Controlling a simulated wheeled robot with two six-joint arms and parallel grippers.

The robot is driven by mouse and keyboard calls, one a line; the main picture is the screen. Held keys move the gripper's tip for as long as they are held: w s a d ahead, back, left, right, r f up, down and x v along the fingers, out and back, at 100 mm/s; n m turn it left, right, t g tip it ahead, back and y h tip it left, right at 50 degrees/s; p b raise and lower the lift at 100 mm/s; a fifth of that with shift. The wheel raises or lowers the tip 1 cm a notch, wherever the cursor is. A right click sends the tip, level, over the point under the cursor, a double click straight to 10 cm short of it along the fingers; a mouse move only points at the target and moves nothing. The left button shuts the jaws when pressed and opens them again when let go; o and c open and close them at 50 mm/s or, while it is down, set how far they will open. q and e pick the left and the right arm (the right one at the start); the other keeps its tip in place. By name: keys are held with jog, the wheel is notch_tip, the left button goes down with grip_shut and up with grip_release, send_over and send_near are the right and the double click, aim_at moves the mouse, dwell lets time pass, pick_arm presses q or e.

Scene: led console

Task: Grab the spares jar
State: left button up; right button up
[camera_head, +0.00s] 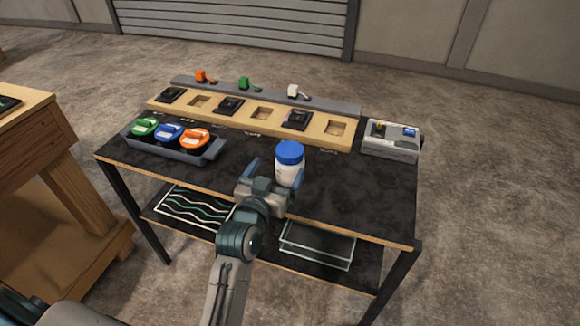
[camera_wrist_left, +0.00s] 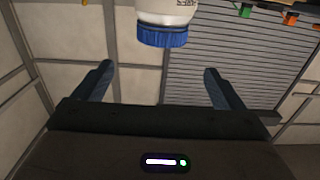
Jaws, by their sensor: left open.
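The spares jar (camera_head: 288,168) is a white jar with a blue lid, standing upright on the black-topped table right of centre. My left gripper (camera_head: 275,172) is open at the near side of the jar, with one finger to its left and the other by its right side. In the left wrist view the jar (camera_wrist_left: 166,10) appears upside down at the top, beyond the tips of the open fingers (camera_wrist_left: 155,75) and between their lines. Nothing is between the fingers there. The right gripper is not in view.
A tray (camera_head: 213,152) with green, blue and orange-lidded containers stands at the table's left. A wooden board (camera_head: 318,128) with square slots runs along the back. A grey box (camera_head: 391,148) is at the right. The table's front right (camera_head: 370,205) is clear.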

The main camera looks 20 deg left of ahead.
aim_at(290, 149)
pick_arm(q)
jog(key=w, duration=0.4)
jog(key=shift+w+p, duration=0.35)
jog(key=shift+w, duration=0.05)
jog(key=w, duration=0.2)
jog(key=w+f+p, duration=0.1)
jog(key=w, duration=0.2)
jog(key=shift+w+d, duration=0.1)
jog(key=shift+w, duration=0.15)
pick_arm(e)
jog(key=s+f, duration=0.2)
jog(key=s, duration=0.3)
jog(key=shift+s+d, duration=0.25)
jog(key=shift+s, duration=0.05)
pick_arm(q)
jog(key=shift+s, duration=0.1)
jog(key=c, duration=1.4)
jog(key=shift+c, duration=0.4)
